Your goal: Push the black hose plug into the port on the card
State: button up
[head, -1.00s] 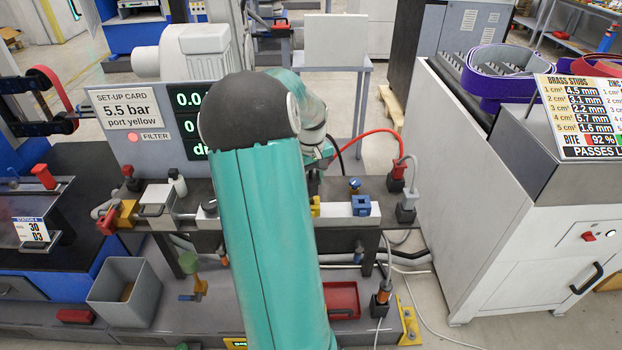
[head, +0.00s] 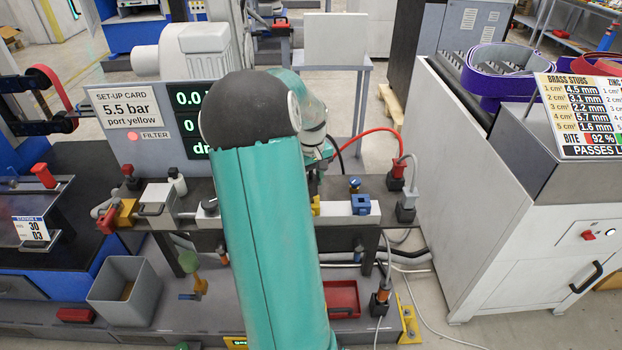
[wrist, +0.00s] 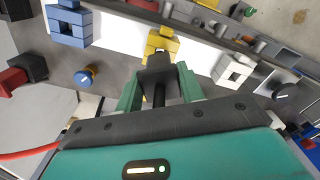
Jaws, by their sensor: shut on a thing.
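The set-up card (head: 127,110) in the head view reads "5.5 bar port yellow". In the wrist view my gripper (wrist: 158,85) is shut on the black hose plug (wrist: 157,72), which sits between the green fingers. The yellow port block (wrist: 164,44) is straight ahead of the plug. The plug's front overlaps the block's near edge in the picture; I cannot tell whether it touches or is inside the opening.
A blue port block (wrist: 70,24) and a white port block (wrist: 233,72) stand on either side of the yellow one. A blue-topped knob (wrist: 87,76) stands near the blue block. A red hose (head: 360,136) arcs behind my arm to a red connector (head: 396,172).

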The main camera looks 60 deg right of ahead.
jog(key=shift+f, duration=1.35)
dwell(0.6)
jog(key=o, duration=1.1)
jog(key=shift+r, duration=4.05)
